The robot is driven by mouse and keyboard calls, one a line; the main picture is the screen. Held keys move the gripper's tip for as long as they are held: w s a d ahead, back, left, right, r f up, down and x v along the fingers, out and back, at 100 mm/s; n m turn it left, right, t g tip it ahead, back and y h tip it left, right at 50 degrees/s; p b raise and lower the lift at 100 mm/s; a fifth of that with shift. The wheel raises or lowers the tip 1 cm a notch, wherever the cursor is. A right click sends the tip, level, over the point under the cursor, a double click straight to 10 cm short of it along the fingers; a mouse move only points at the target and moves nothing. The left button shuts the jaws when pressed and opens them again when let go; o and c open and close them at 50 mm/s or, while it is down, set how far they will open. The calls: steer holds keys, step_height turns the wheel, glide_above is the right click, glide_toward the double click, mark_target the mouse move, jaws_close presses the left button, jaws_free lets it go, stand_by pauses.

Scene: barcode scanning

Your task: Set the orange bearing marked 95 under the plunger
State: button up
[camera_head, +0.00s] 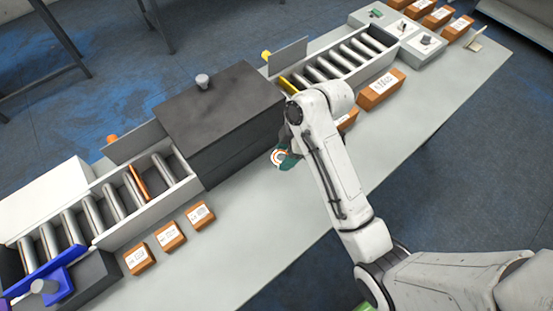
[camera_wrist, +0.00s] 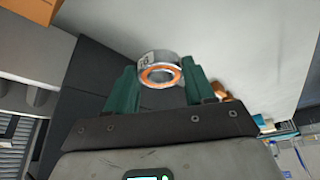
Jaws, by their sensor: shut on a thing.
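My gripper (camera_wrist: 160,84) is shut on a bearing (camera_wrist: 161,70) between its two green fingers. The bearing has a silver outer ring and an orange inner ring. Dark digits show on its side but are too small to read surely. In the head view the bearing (camera_head: 278,157) is beside the front of the dark box, above the light bench. My gripper (camera_head: 289,160) is partly hidden by my arm there. A blue bracket with a grey cylinder (camera_head: 45,287) stands at the lower left; I cannot tell whether this is the plunger.
A large dark box (camera_head: 215,115) straddles the roller conveyor (camera_head: 110,203). Several orange-brown labelled boxes (camera_head: 170,237) line the bench front. Another long labelled box (camera_head: 380,88) is right of my arm. The bench (camera_head: 260,215) is bare below the dark box.

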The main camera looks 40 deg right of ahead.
mark_target(281, 150)
steer(key=w+f, duration=0.2)
steer(key=f, duration=0.1)
steer(key=shift+w+a, duration=0.1)
steer(key=shift+w, duration=0.25)
steer(key=shift+w+f+p, duration=0.2)
steer(key=shift+f+p, duration=0.2)
steer(key=shift+f, duration=1.4)
steer(key=shift+f, duration=0.15)
steer(key=o, duration=1.1)
steer(key=shift+o, duration=0.2)
